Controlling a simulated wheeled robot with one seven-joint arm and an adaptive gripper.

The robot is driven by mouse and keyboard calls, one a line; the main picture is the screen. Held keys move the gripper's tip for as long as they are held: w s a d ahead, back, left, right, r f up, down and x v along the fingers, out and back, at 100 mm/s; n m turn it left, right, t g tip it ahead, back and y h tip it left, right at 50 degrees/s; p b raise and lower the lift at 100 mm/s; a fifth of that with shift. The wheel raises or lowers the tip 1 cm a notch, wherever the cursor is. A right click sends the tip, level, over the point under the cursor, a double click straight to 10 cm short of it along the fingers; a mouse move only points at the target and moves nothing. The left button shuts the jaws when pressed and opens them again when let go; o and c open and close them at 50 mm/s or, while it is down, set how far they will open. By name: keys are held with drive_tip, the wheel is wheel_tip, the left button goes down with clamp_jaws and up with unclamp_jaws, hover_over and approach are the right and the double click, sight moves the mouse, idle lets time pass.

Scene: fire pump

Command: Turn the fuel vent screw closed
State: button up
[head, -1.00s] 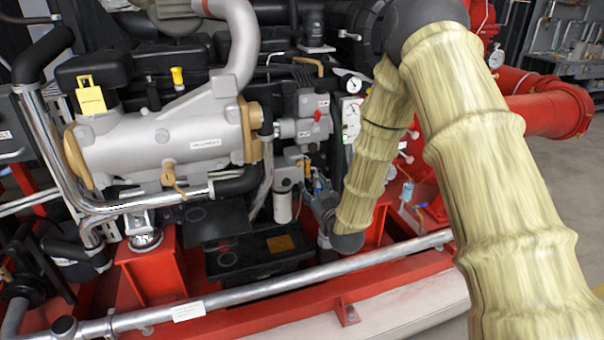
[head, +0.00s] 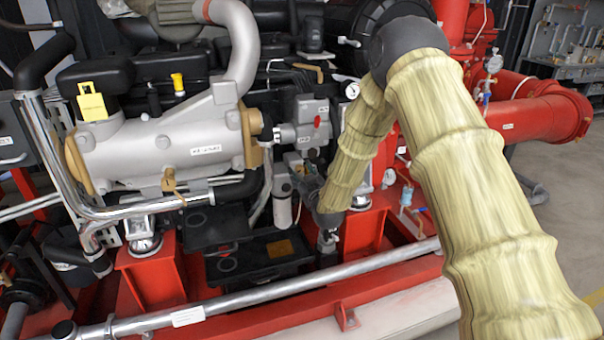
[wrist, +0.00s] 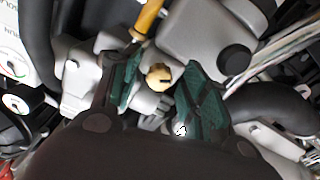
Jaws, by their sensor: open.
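A small brass screw (wrist: 158,77), which looks like the fuel vent screw, shows in the wrist view with a dark slot. It sits between the two green-padded fingers of my gripper (wrist: 160,72), with a gap on each side. The fingers are open. Whether the screw is level with the fingertips or beyond them, I cannot tell. In the head view my gripper (head: 308,184) is at the engine's side, just right of the cylindrical fuel filter (head: 282,202). The screw cannot be made out there.
A yellow-orange handle (wrist: 149,18) stands above the screw in the wrist view, and a black round cap (wrist: 236,61) to its right. In the head view, a silver rail (head: 270,288) runs below my arm, and a red pipe (head: 540,115) lies to the right.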

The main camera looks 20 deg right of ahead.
drive_tip(key=shift+w, duration=0.1)
clamp_jaws()
